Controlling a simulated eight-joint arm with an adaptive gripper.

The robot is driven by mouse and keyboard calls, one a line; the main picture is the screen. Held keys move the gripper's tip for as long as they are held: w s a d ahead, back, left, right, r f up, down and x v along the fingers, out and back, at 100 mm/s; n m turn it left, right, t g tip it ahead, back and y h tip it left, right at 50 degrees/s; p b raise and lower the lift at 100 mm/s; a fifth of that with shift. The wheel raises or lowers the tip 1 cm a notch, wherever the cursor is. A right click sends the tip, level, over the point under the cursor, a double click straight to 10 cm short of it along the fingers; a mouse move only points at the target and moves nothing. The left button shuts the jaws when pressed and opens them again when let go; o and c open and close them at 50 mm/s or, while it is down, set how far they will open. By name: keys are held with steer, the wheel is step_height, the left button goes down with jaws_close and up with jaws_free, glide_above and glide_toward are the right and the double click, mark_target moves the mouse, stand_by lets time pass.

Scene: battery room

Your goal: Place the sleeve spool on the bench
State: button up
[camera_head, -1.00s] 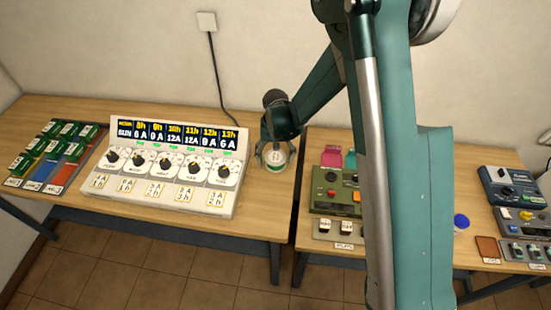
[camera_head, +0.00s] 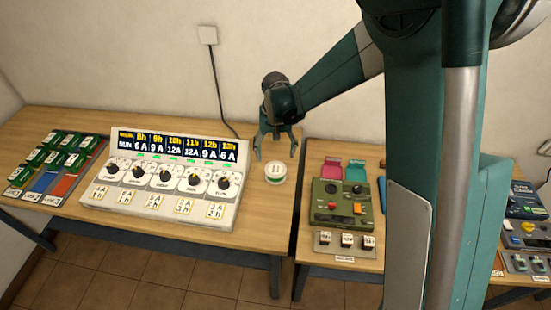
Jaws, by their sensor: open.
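The sleeve spool (camera_head: 275,172), a small white reel with a green band, sits upright on the left wooden bench (camera_head: 262,215), near its right end and to the right of the dial panel. My gripper (camera_head: 276,152) is open and empty. Its fingers are spread just above and behind the spool, apart from it as far as this view shows.
A white dial panel (camera_head: 160,205) with a lit display stands left of the spool. Green blocks (camera_head: 55,152) lie on coloured strips farther left. A gap separates this bench from the right bench, which holds an olive device (camera_head: 340,198). Bare wood surrounds the spool.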

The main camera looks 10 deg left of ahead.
steer(key=shift+r, duration=0.65)
steer(key=shift+d, duration=0.1)
stand_by(0.4)
steer(key=s+d+r+t, duration=0.2)
steer(key=s+d+r, duration=0.3)
steer(key=d+r, duration=0.4)
steer(key=s+d+r+t, duration=0.1)
steer(key=s+d+r, duration=0.3)
steer(key=d+r, duration=0.45)
steer(key=s+d+r+m+t, duration=0.1)
steer(key=s+d+r+t, duration=0.1)
steer(key=s+d, duration=0.5)
steer(key=s+d+r+t, duration=0.2)
steer(key=s+d, duration=0.6)
steer(key=s, duration=0.4)
steer(key=shift+s+d+r+m, duration=0.2)
steer(key=shift+s+r+m, duration=0.1)
steer(key=shift+r+m, duration=0.1)
steer(key=shift+f, duration=0.1)
